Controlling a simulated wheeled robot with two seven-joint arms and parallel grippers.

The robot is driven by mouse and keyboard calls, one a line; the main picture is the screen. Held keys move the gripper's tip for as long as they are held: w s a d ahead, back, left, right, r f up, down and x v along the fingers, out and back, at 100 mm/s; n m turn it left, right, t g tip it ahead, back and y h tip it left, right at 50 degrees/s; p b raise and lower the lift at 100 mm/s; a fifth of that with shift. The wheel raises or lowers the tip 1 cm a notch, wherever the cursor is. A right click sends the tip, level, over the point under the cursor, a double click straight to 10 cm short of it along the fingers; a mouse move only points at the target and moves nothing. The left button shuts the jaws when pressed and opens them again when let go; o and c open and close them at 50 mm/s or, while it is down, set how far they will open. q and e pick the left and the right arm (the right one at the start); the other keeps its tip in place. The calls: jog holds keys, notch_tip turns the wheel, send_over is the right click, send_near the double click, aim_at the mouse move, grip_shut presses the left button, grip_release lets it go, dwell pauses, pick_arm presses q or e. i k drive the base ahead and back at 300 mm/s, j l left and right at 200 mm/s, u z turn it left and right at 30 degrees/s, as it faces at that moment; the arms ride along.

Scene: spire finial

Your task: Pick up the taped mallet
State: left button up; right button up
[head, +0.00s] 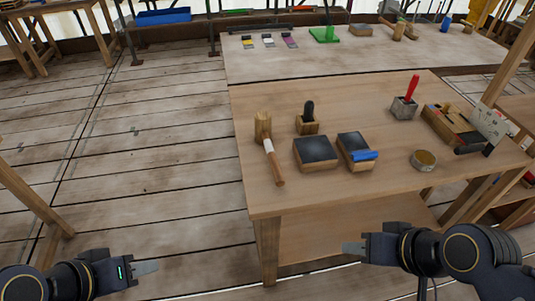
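The taped mallet (268,147) lies near the left edge of the wooden table (350,193). It has a blocky wooden head at the far end and a brown handle with a white tape wrap, pointing toward me. My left gripper (150,267) is low at the bottom left, over the floor and well away from the mallet. My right gripper (350,248) is in front of the table's near edge, below and to the right of the mallet. Both grippers are seen side-on, so the finger gap does not show. Nothing is visible in either one.
Right of the mallet are two dark-topped blocks (316,152), one with a blue tool (364,156), and a small block with a black knob (308,119). A round tin (423,160), a red-handled tool (411,88) and a wooden box (452,126) stand farther right. The table's near-left corner is bare.

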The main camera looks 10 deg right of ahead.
aim_at(262, 119)
jog(key=k+z, duration=0.2)
jog(key=z, duration=0.3)
jog(key=k+z, duration=0.15)
jog(key=z, duration=0.35)
jog(key=k+l+z, duration=0.15)
jog(key=z, duration=0.35)
jog(key=i+j, duration=0.15)
jog(key=j, duration=0.4)
jog(key=i+j+z, duration=0.1)
jog(key=j, duration=0.5)
jog(key=i+j, duration=0.15)
jog(key=j, duration=0.4)
jog(key=i+j+z, duration=0.15)
jog(key=j, duration=1)
jog(key=i+j, duration=0.1)
jog(key=j, duration=0.5)
jog(key=i+j, duration=0.1)
jog(key=j, duration=0.45)
jog(key=i+j, duration=0.1)
jog(key=j, duration=0.5)
